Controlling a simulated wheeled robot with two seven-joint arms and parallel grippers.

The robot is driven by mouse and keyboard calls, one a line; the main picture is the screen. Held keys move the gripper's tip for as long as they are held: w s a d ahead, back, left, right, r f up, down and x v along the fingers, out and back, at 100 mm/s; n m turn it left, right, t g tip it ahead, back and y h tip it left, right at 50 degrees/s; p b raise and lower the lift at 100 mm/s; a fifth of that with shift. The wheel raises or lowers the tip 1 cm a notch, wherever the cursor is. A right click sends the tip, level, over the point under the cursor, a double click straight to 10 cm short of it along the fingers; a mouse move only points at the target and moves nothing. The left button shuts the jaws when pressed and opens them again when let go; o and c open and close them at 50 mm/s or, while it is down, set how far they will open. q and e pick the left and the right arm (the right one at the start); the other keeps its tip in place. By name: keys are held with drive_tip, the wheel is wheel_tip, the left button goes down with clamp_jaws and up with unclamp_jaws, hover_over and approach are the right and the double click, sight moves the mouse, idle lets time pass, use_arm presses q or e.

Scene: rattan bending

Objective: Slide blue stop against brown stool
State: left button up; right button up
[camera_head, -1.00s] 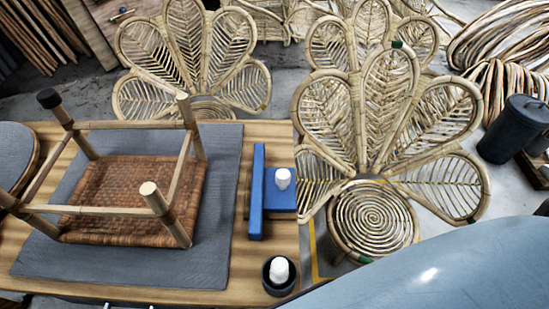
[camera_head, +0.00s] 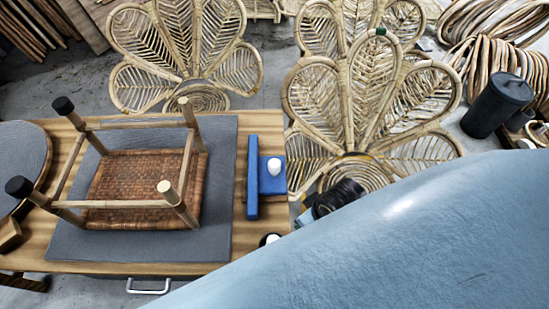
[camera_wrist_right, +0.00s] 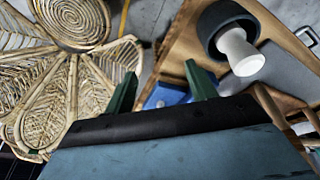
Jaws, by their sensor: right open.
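The brown stool (camera_head: 140,185) lies upside down on a grey mat, its woven seat down and legs up; two left legs have black caps. To its right, apart from it, stands the blue stop, a long upright blue bar (camera_head: 252,178) beside a blue block (camera_head: 272,184) with a white knob (camera_head: 274,166). Part of the blue also shows in the right wrist view (camera_wrist_right: 165,95), between and behind the fingers. My right gripper (camera_wrist_right: 160,70) is open and empty, with green fingers apart; in the head view its dark end (camera_head: 338,198) is right of the blue block. My left gripper is out of view.
A dark cup with a white piece (camera_wrist_right: 228,38) stands near the table's front right corner, mostly hidden by my arm in the head view. Rattan chairs (camera_head: 370,100) stand beyond the table. A strip of bare wood (camera_head: 241,150) lies between mat and bar.

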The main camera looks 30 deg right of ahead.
wheel_tip(320, 180, up, 6)
drive_tip(key=a+r+p, duration=0.1)
wheel_tip(320, 180, up, 3)
drive_tip(key=n+g, duration=0.2)
drive_tip(key=g, duration=0.1)
hover_over(274, 163)
use_arm(q)
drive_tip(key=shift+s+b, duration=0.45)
drive_tip(key=shift+b, duration=0.2)
use_arm(e)
wheel_tip(274, 163, down, 14)
drive_tip(key=shift+d+r, duration=0.1)
drive_tip(key=shift+r, duration=0.15)
clamp_jaws()
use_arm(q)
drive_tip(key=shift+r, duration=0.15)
